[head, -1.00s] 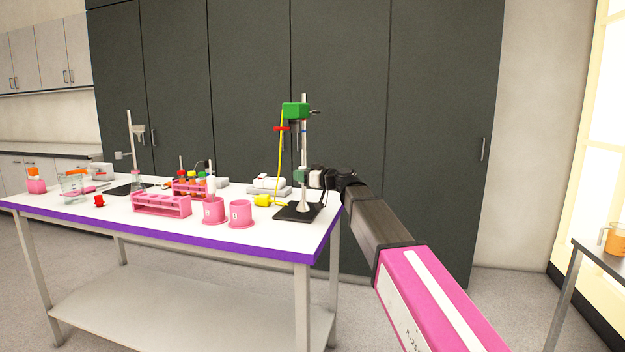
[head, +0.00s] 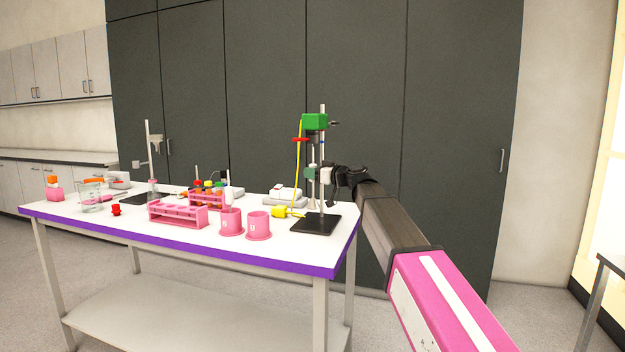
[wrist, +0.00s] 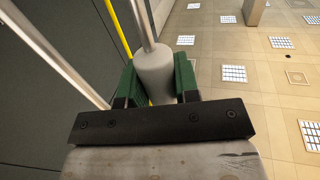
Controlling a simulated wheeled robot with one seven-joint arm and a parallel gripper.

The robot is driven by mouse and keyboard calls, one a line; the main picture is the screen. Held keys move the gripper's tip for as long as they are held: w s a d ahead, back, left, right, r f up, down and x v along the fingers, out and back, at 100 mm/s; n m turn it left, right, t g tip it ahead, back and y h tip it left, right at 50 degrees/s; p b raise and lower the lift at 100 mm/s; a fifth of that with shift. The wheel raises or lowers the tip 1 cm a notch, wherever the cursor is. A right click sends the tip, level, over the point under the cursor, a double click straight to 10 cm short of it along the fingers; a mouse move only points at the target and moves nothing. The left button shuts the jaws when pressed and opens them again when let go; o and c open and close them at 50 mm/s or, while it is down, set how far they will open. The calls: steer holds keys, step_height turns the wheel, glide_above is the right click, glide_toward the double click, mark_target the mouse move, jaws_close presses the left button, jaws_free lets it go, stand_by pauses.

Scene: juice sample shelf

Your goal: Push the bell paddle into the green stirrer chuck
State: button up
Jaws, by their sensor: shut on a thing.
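The green stirrer head (head: 315,121) sits high on its stand at the table's right end. Its chuck underneath is too small to make out. My gripper (head: 312,174) is below it, beside the stand rod, and shut on the bell paddle. In the wrist view, my gripper's green fingers (wrist: 158,82) clasp the paddle's thick grey body (wrist: 155,68) from both sides. Its thin metal shaft (wrist: 147,22) points up out of the top of the picture. In the head view the shaft (head: 312,152) stands upright below the stirrer head. I cannot tell whether its tip is inside the chuck.
The stand rod (wrist: 52,50) and yellow cable (wrist: 116,25) run close left of the paddle. The black stand base (head: 315,226) is below. Pink cups (head: 258,227), a pink rack (head: 178,216) and a yellow object (head: 280,211) stand left on the white table.

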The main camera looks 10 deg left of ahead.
mark_target(313, 164)
steer(key=shift+r, duration=2.25)
stand_by(1.3)
steer(key=o, duration=1)
steer(key=shift+o, duration=0.2)
steer(key=shift+d, duration=0.1)
steer(key=v, duration=1)
steer(key=s+d+f+m+g+h, duration=0.1)
steer(key=d+f+m+h, duration=0.3)
steer(key=f, duration=0.8)
steer(key=s+d+f+m+h, duration=0.1)
steer(key=s+d+f+h, duration=0.1)
steer(key=d+f, duration=0.75)
steer(key=s+d+f+m+g+h, duration=0.1)
steer(key=d+f+m+h, duration=0.15)
steer(key=f, duration=1.15)
steer(key=s+d+f+m+g+h, duration=0.2)
steer(key=s+d+f+m+h, duration=0.1)
steer(key=s+d+f, duration=0.5)
steer(key=s+d+f+m+g+h, duration=0.2)
steer(key=s+d+f+h, duration=0.3)
steer(key=s+d+f, duration=0.4)
step_height(313, 164, down, 6)
steer(key=shift+s+d+r+m, duration=0.1)
steer(key=shift+s+d+m, duration=0.15)
steer(key=shift+d+m, duration=0.7)
